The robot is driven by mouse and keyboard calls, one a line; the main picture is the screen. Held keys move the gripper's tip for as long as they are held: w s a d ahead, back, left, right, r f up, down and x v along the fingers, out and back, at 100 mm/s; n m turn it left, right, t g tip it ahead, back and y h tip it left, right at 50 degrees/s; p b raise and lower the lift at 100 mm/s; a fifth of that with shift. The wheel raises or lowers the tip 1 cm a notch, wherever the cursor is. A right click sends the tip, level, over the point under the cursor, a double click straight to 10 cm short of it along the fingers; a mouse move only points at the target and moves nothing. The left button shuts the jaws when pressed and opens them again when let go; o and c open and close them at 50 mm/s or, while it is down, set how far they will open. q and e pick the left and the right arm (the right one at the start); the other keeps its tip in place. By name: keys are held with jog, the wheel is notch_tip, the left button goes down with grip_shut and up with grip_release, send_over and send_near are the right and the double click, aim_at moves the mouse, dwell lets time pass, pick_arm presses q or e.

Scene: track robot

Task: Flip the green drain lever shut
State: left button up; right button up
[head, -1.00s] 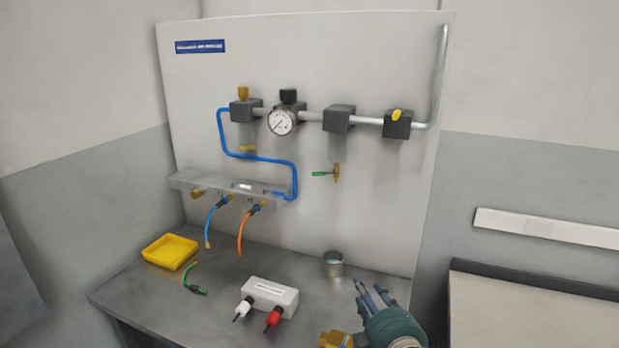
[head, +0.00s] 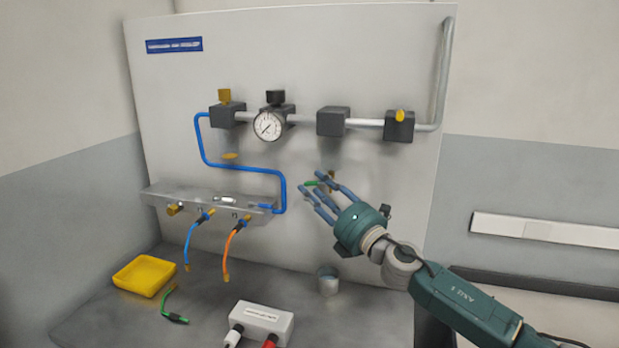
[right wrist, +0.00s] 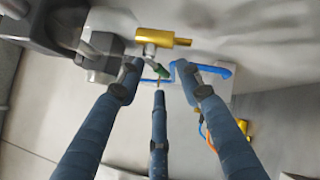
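The green drain lever (head: 311,183) sticks out left from its brass valve, low on the panel below the right-hand dark blocks. Only a small part of it shows in the head view, behind my fingers. My right gripper (head: 318,190) is at the lever, its blue fingers spread and holding nothing. In the right wrist view the lever (right wrist: 161,71) shows as a short green piece beyond the fingertips, below the brass valve body (right wrist: 163,38). I cannot tell whether a finger touches it. My left gripper is not in view.
A pressure gauge (head: 268,126) and dark blocks sit on the pipe above. A blue hose (head: 240,167) runs to the grey manifold (head: 165,197) at left. A metal cup (head: 328,280), yellow tray (head: 145,275) and white box (head: 263,318) stand on the bench below.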

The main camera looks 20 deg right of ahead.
aim_at(310, 184)
jog(key=x, duration=0.3)
jog(key=shift+c, duration=0.2)
grip_shut()
jog(key=shift+f, duration=0.15)
jog(key=m+t+b, duration=0.1)
jog(key=b, duration=0.3)
jog(key=m+t+b, duration=0.1)
jog(key=b, duration=0.3)
jog(key=shift+a+r, duration=0.1)
jog(key=shift+r, duration=0.3)
jog(key=shift+r+b, duration=0.25)
jog(key=shift+b, duration=0.25)
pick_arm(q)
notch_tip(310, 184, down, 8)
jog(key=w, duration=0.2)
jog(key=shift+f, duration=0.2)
pick_arm(e)
jog(key=shift+r, duration=0.1)
